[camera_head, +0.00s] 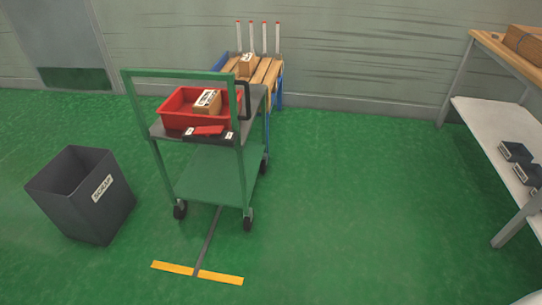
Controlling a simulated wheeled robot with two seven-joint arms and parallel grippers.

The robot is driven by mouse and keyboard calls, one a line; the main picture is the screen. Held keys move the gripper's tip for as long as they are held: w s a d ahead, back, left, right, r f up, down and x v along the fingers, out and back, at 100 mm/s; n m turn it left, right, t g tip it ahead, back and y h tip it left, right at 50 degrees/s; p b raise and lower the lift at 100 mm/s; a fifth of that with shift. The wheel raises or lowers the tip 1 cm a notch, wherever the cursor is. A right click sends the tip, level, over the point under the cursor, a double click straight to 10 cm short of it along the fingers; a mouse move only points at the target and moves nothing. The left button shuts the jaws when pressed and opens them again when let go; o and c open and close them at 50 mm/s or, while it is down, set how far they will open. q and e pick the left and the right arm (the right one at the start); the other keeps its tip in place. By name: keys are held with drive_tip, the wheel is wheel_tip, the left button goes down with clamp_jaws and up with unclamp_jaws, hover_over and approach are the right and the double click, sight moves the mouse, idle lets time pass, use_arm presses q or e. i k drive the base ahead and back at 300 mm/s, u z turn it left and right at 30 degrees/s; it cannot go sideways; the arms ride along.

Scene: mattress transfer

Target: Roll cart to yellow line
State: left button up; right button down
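The cart (221,177) is green with a push handle on its near left side, a grey upper shelf, a green lower shelf and black wheels. It stands upright left of the middle. On its upper shelf are a red bin (173,119) holding a small labelled box (207,101), and a red item on a dark strip at the near edge. The yellow line (220,277) is on the floor in front of the cart, in two pieces. A thin dark strip runs from it toward the cart. The cart's wheels are apart from the yellow line. Neither of my grippers shows in the view.
A dark open bin (108,214) stands on the floor left of the cart. A wooden-topped stand (265,72) with a small box (246,64) is behind the cart by the wall. A shelf table (490,130) is at the right. The floor between is clear.

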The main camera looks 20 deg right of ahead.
sight(224, 168)
drive_tip(key=z, duration=0.65)
drive_tip(key=i, duration=1.45)
drive_tip(key=u, duration=1.15)
drive_tip(key=k, duration=0.15)
drive_tip(key=u, duration=0.15)
